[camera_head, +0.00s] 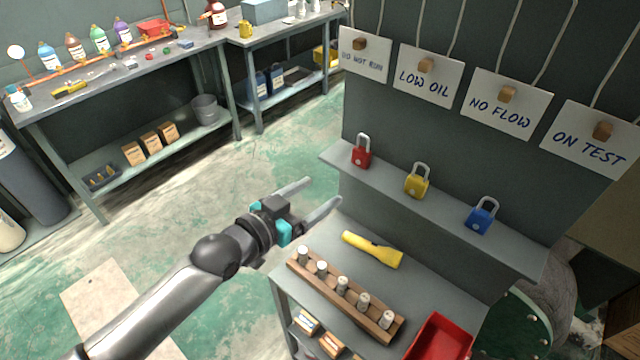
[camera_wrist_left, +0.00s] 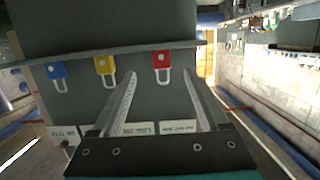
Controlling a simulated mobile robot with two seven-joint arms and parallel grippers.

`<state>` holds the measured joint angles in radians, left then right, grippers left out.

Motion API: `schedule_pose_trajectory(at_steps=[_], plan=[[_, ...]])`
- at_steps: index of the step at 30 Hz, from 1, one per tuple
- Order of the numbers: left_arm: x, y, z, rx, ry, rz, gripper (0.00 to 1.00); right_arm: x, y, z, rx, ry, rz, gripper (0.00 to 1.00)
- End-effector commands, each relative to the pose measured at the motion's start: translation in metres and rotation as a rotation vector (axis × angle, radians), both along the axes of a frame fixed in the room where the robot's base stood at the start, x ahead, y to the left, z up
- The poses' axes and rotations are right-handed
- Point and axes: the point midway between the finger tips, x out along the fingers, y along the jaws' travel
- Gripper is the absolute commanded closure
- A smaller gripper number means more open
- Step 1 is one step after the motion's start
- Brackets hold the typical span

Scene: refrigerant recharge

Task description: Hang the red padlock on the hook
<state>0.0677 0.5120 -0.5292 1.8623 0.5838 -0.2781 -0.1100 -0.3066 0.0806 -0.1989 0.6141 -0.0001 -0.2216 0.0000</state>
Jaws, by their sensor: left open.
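The red padlock (camera_head: 361,156) stands upright, shackle up, at the left end of the narrow shelf (camera_head: 440,213). Brown peg-like blocks, possibly the hooks, sit on the sign cards above, the nearest on the "DO NOT RUN" card (camera_head: 362,66). My left gripper (camera_head: 324,190) is open and empty, in front of and left of the shelf, its fingers pointing towards it. In the upside-down left wrist view, the red padlock (camera_wrist_left: 162,61) shows beyond the fingertips, between their lines, apart from them. My right gripper is not in view.
A yellow padlock (camera_head: 417,184) and a blue padlock (camera_head: 482,217) stand farther right on the shelf. Below are a yellow flashlight (camera_head: 373,250), a wooden rack of several pale-topped cylinders (camera_head: 345,296) and a red tray (camera_head: 440,340). Open floor lies left.

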Motion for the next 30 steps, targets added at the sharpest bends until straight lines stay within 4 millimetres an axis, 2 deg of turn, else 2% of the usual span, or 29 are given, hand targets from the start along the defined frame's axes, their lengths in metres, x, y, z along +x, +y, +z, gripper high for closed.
schedule_pose_trajectory(at_steps=[5, 13, 18, 24, 30], plan=[[0.019, -0.012, 0.000, -0.009, -0.011, 0.001, 0.22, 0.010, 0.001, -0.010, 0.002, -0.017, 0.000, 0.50], [0.067, -0.048, -0.002, -0.007, -0.011, 0.000, 0.22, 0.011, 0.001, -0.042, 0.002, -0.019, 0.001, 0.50], [0.090, -0.065, 0.000, -0.004, -0.008, 0.000, 0.22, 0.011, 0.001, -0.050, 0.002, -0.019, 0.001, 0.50], [0.104, -0.074, 0.001, -0.003, -0.006, 0.001, 0.22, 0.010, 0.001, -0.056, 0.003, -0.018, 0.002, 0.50], [0.106, -0.076, 0.001, -0.003, -0.006, 0.001, 0.22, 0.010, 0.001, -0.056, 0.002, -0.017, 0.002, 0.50]])
